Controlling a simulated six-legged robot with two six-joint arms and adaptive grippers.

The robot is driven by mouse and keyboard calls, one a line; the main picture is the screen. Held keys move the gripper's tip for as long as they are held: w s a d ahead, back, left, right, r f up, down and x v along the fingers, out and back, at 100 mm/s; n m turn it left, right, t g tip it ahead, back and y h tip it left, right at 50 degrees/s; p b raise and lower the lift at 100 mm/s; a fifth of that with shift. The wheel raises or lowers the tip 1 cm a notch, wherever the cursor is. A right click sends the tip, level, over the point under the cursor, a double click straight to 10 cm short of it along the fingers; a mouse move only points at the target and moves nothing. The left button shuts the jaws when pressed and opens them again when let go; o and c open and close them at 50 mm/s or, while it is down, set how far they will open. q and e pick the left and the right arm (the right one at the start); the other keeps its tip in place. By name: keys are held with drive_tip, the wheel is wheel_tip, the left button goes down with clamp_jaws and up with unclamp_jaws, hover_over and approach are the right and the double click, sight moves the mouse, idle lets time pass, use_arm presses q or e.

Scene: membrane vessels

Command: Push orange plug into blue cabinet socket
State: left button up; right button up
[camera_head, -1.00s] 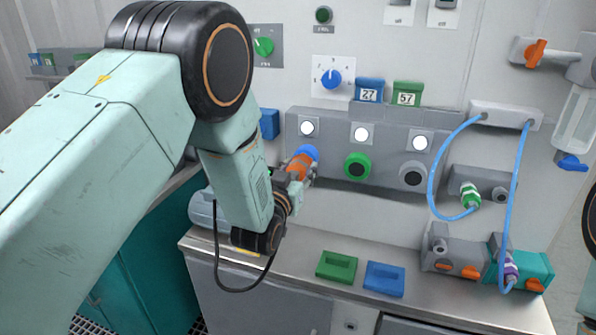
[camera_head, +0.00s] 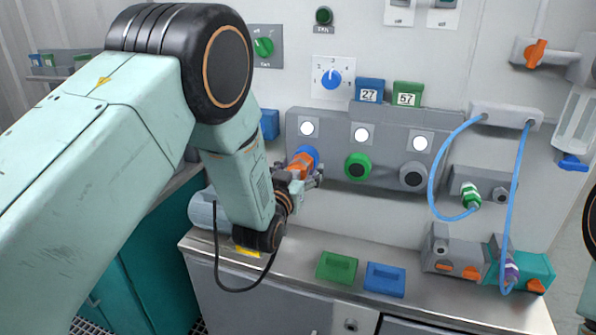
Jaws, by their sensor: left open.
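The orange plug (camera_head: 299,165) sits at the blue socket (camera_head: 310,155), the leftmost of the round sockets on the grey cabinet panel. The plug points into the blue ring; how deep it sits cannot be told. My left gripper (camera_head: 304,183) is open right around or beside the plug's near end, its fingers spread and partly hidden by the wrist. To the right on the same panel are a green socket (camera_head: 358,166) and a dark grey socket (camera_head: 412,175). My right gripper is out of view.
A green block (camera_head: 337,267) and a blue block (camera_head: 385,279) lie on the steel counter (camera_head: 330,297). Blue hoses (camera_head: 433,180) loop from the wall at right to a green connector and a purple connector. Fixtures stand at the counter's right end.

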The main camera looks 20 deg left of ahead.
use_arm(q)
drive_tip(key=s, duration=1.2)
drive_tip(key=shift+a, duration=0.2)
drive_tip(key=s+a+f+g+b, duration=0.1)
drive_tip(key=s+f+g, duration=0.45)
drive_tip(key=f, duration=0.45)
drive_tip(key=s+a+f+g+b, duration=0.15)
drive_tip(key=s+f+g, duration=0.35)
drive_tip(key=f, duration=0.5)
drive_tip(key=s+f+g+b, duration=0.3)
drive_tip(key=s+f, duration=0.6)
drive_tip(key=s, duration=0.4)
drive_tip(key=s+f+g+b, duration=0.4)
drive_tip(key=s+f, duration=0.6)
drive_tip(key=s, duration=0.3)
drive_tip(key=shift+s+a+f+n, duration=0.15)
drive_tip(key=shift+s+a+n, duration=0.05)
drive_tip(key=shift+a+n, duration=0.2)
